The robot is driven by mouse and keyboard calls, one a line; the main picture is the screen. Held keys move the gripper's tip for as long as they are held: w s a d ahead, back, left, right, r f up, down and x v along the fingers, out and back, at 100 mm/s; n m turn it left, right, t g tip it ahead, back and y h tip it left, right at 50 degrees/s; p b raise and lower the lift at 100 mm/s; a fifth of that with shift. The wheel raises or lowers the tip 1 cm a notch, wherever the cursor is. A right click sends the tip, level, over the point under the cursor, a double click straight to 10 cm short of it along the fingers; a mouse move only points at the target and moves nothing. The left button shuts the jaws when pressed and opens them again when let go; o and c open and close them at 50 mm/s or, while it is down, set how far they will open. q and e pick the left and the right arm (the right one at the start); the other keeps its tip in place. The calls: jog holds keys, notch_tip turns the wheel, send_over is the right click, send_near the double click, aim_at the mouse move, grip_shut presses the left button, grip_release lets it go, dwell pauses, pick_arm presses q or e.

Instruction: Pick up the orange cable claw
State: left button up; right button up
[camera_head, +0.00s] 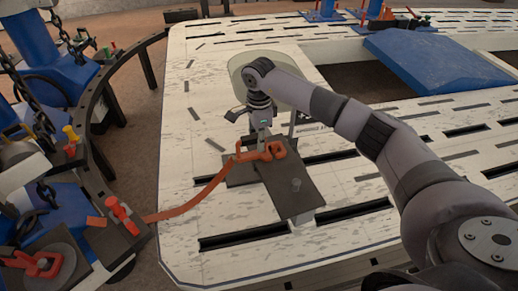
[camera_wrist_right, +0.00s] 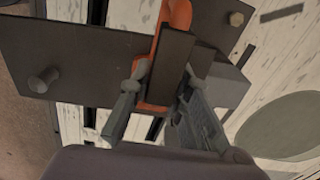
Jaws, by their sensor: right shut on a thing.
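The orange cable claw (camera_head: 272,153) is at the dark plate (camera_head: 296,192) on the slotted white bench. An orange strap (camera_head: 196,198) runs from it down to the left. My right gripper (camera_head: 263,141) reaches down from above and is shut on the claw. In the right wrist view, the fingers of my right gripper (camera_wrist_right: 163,78) close on both sides of the claw (camera_wrist_right: 180,14) and a dark block in front of it. I cannot tell whether the claw touches the plate. My left gripper is not in view.
The white bench (camera_head: 190,100) has several slots. A round translucent disc (camera_head: 240,68) lies behind the gripper. A blue sloped panel (camera_head: 440,62) is at the back right. Blue posts (camera_head: 50,65) with chains and a dark curved rail (camera_head: 88,120) stand at the left.

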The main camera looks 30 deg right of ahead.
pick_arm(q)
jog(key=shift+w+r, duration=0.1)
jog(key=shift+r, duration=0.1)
pick_arm(e)
jog(key=shift+r, duration=0.1)
grip_shut()
